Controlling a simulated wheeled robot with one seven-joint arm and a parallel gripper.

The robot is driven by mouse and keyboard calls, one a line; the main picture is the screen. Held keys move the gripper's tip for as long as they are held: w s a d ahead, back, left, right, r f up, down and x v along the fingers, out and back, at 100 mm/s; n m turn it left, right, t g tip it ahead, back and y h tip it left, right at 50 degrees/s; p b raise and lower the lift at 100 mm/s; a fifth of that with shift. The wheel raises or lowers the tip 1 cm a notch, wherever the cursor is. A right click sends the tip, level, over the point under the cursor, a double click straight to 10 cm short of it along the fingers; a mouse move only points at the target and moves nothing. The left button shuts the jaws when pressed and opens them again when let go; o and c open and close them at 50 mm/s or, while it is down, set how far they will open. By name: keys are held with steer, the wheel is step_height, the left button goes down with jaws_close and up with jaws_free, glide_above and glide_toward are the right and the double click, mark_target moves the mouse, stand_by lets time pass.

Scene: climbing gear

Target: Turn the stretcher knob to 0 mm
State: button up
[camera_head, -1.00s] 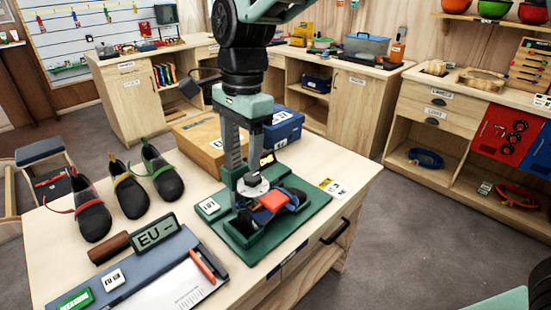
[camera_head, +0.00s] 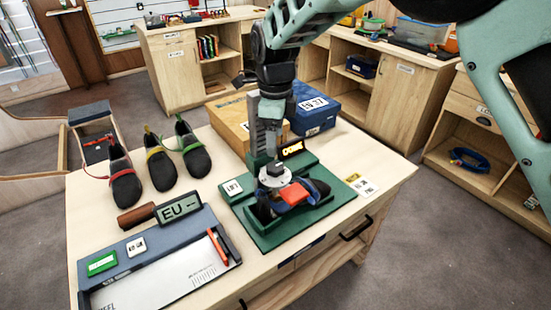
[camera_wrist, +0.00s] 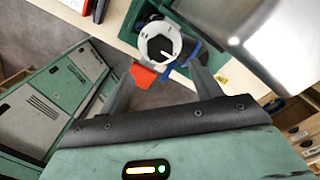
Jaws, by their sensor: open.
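The shoe stretcher stands on a green base (camera_head: 255,236) on the bench. Its knob, dark with a pale round disc (camera_head: 275,177), shows in the wrist view as a dark cap in a white ring (camera_wrist: 160,44). A dark shoe with a red patch (camera_head: 294,193) lies beside the knob. An orange lit display (camera_head: 292,148) behind it seems to read "DONE". My gripper (camera_head: 268,152) points down just above the knob. In the wrist view its open fingers (camera_wrist: 160,72) lie on either side below the knob; I cannot tell whether they touch it. The knob's setting is unreadable.
Three dark shoes (camera_head: 160,164) stand at the bench's left. A blue measuring tray (camera_head: 150,258) with an EU sign (camera_head: 180,207) lies in front. A cardboard box (camera_head: 228,122) and a blue box (camera_head: 315,115) stand behind. The bench's front right corner is fairly clear.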

mark_target(275, 166)
step_height(275, 166, down, 8)
steer(key=shift+f+p, duration=0.2)
steer(key=shift+p, duration=0.6)
steer(key=c, duration=1)
